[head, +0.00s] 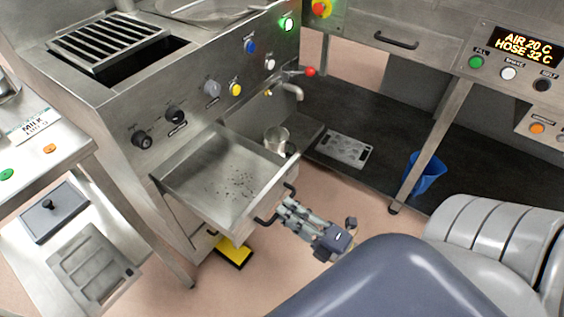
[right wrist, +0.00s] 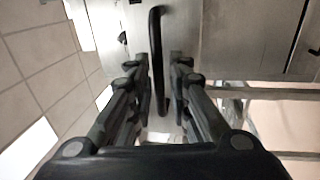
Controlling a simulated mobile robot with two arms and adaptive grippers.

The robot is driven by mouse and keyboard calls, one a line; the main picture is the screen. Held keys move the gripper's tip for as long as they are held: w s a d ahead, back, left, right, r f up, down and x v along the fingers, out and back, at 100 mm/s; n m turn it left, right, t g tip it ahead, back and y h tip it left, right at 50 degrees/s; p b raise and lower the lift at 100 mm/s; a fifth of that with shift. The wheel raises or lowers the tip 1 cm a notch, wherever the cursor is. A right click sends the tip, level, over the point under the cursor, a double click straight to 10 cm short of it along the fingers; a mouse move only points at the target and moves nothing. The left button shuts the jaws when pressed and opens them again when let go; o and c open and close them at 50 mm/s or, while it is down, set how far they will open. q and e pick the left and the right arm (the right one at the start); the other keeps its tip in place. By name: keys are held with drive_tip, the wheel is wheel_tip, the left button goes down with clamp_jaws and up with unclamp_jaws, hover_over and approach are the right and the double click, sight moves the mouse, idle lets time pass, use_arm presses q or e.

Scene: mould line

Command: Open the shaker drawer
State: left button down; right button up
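A steel drawer (head: 207,187) stands pulled out from the steel cabinet, with small dark specks scattered on its floor. No label shows on it, so I cannot tell whether it is the shaker drawer. Its black bar handle (head: 266,220) is on the front face. My right gripper (head: 284,209) is at this handle, coming from the lower right. In the right wrist view the handle (right wrist: 157,40) runs between the two fingers of my gripper (right wrist: 160,64). The fingers are apart, with a gap showing on both sides of the bar. My left gripper is out of view.
A metal cup (head: 276,138) stands behind the drawer, below a tap (head: 291,88). A yellow pedal-like block (head: 233,251) is on the floor under the drawer. A blue bin (head: 428,174) stands by a table leg at right. A side table (head: 50,120) stands at left.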

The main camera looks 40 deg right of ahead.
drive_tip(key=v, duration=0.9)
drive_tip(key=shift+s, duration=0.35)
drive_tip(key=shift+d+f, duration=0.1)
